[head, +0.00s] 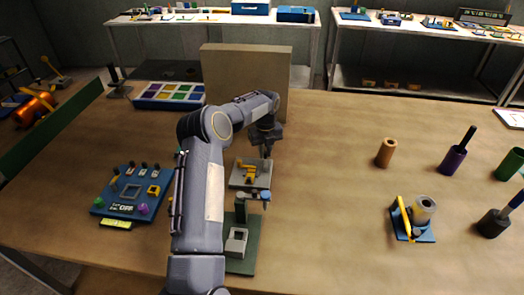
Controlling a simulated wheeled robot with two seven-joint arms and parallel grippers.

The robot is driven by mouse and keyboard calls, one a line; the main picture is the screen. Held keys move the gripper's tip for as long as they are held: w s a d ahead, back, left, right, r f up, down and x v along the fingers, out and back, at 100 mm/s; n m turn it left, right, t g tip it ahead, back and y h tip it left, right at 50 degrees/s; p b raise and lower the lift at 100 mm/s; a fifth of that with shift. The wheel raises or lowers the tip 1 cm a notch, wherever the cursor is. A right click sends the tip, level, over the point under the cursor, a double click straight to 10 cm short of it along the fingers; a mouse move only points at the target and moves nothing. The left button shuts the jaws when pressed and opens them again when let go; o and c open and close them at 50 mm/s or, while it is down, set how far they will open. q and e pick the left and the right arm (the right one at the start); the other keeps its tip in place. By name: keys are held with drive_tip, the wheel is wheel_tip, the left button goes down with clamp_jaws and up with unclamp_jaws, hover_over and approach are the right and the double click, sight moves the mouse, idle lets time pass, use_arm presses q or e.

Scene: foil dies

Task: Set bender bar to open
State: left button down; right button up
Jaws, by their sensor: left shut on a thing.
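The bender, as I take it, is a small grey plate (237,183) with a yellow fixture (248,172) on it, in the middle of the table. My left gripper (266,155) points down at the back right of this plate. It is shut on a thin part there, which looks like the bender bar. The fingers and the small size hide most of that part, so I cannot tell the bar's angle. My right gripper is not in view.
A green-based press (240,245) stands just in front of the bender. A blue control panel (130,193) lies left, a blue stand with a yellow bar (411,220) right. A tan board (245,75) stands behind.

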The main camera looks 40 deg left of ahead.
use_arm(q)
drive_tip(key=shift+w+d+m, duration=0.25)
drive_tip(key=shift+d+m, duration=0.1)
drive_tip(key=shift+m, duration=0.55)
drive_tip(key=c, duration=1.4)
unclamp_jaws()
wheel_tip(320, 180, up, 8)
drive_tip(key=shift+f+b, duration=0.1)
drive_tip(key=shift+b, duration=0.45)
